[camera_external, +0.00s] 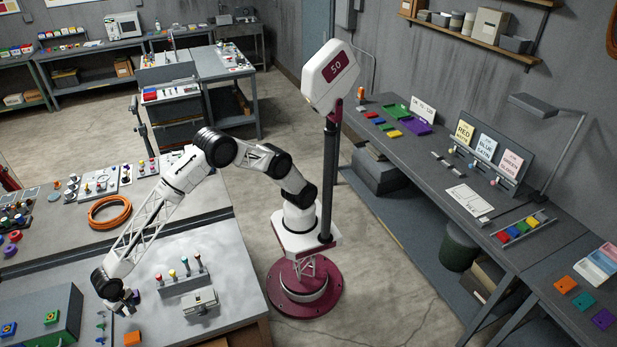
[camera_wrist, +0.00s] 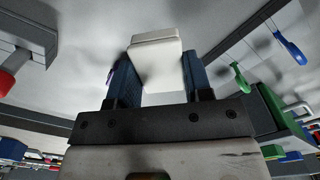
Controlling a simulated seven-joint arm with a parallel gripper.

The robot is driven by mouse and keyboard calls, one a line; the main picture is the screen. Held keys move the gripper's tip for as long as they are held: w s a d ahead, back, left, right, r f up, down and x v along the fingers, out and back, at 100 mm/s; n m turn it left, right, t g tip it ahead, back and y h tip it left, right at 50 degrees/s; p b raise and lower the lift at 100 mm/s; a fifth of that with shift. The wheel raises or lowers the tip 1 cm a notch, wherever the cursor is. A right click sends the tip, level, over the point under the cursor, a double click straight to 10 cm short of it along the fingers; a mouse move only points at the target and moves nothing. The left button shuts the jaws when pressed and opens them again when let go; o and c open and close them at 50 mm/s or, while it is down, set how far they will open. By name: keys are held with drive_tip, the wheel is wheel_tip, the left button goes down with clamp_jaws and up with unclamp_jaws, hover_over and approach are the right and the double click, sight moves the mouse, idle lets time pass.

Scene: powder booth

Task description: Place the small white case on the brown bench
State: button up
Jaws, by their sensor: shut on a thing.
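The small white case (camera_wrist: 157,62) is between the two dark blue fingers of my gripper (camera_wrist: 159,78) in the wrist view. The fingers are shut on its sides, and its far end sticks out past them. In the external view my gripper (camera_external: 126,304) is low over the pale worktop at the lower left. The case cannot be made out clearly there.
A rack of coloured knobs (camera_external: 182,283) and a grey-white device (camera_external: 200,302) stand right of my gripper. A grey-green box (camera_external: 45,318) is to its left, with small hooks (camera_external: 101,325) between. The worktop's right part is clear.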

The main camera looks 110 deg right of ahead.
sight(133, 318)
drive_tip(key=shift+f, duration=0.55)
drive_tip(key=shift+f, duration=0.1)
drive_tip(key=shift+f, duration=1.75)
drive_tip(key=shift+f, duration=0.15)
drive_tip(key=o, duration=0.9)
drive_tip(key=shift+o, duration=0.2)
wheel_tip(133, 318, up, 12)
drive_tip(key=shift+r, duration=0.1)
